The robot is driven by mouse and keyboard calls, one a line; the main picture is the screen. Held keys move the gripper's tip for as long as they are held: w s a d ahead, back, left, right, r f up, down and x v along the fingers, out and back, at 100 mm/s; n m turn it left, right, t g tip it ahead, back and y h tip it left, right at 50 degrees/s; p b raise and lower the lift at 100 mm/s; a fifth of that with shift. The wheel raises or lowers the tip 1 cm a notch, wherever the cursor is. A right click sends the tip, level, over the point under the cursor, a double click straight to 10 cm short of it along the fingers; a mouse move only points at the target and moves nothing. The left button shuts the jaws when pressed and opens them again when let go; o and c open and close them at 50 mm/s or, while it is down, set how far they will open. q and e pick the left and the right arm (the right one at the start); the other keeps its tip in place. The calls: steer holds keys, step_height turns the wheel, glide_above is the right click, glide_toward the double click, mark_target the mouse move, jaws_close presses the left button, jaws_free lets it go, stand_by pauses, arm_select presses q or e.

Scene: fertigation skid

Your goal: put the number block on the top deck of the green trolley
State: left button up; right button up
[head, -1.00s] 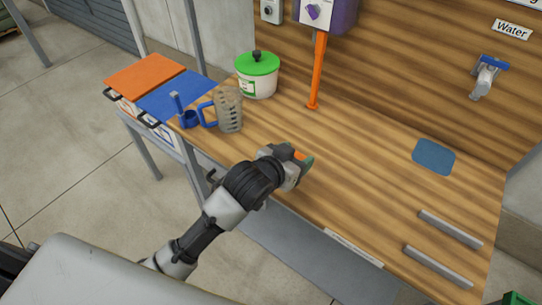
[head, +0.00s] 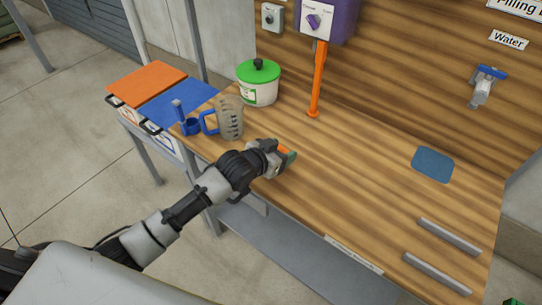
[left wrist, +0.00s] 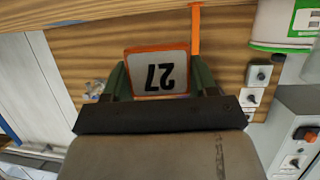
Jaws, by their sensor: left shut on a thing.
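The number block (left wrist: 157,72) has a white face with an orange rim and the number 27, which appears upside down in the left wrist view. My left gripper (left wrist: 160,84) is shut on it, with a green finger on either side. In the head view, my left gripper (head: 280,159) is over the front part of the wooden bench, and a bit of the block's orange (head: 286,150) shows at its fingers. A small green corner (head: 511,301) shows at the bottom right; I cannot tell whether it is the green trolley. My right gripper is not in view.
A clear jug (head: 230,118) with a blue handle and a white tub (head: 260,92) with a green lid stand behind the gripper. An orange post (head: 317,85) rises beyond. Two grey rails (head: 437,270) and a blue pad (head: 432,164) lie right. The bench middle is clear.

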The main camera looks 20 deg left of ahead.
arm_select(q)
steer(key=w+a+f, duration=0.2)
steer(key=a, duration=0.1)
steer(key=shift+f, duration=0.1)
step_height(320, 180, down, 3)
steer(key=shift+w+a+f+p, duration=0.1)
steer(key=shift+f+p, duration=0.05)
steer(key=shift+p, duration=0.45)
steer(key=shift+f, duration=0.25)
steer(key=shift+f, duration=0.2)
steer(key=o, duration=1)
steer(key=shift+b, duration=0.3)
